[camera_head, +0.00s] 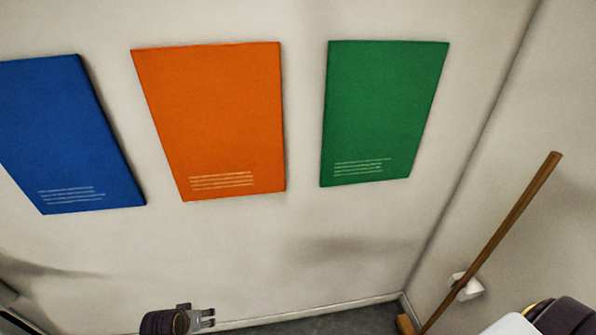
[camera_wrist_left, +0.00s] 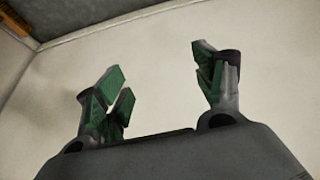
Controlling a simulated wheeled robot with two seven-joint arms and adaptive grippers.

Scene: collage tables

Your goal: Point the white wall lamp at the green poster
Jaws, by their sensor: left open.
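The green poster (camera_head: 384,112) hangs flat on the pale back wall, right of the other posters. A small white fitting (camera_head: 467,287) sits low on the right-hand wall, partly behind a wooden pole. I cannot tell whether it is the white wall lamp, and no lamp shows clearly in either view. My left gripper (camera_head: 208,318) is low in front of the back wall, below the orange poster and far from the green one. In the left wrist view its fingers (camera_wrist_left: 160,66) are spread apart with nothing between them. My right gripper is not seen.
An orange poster (camera_head: 215,120) and a blue poster (camera_head: 66,135) hang left of the green one. A wooden pole (camera_head: 510,222) leans in the right corner. A white surface (camera_head: 511,326) shows at the bottom right. The wall below the posters is clear.

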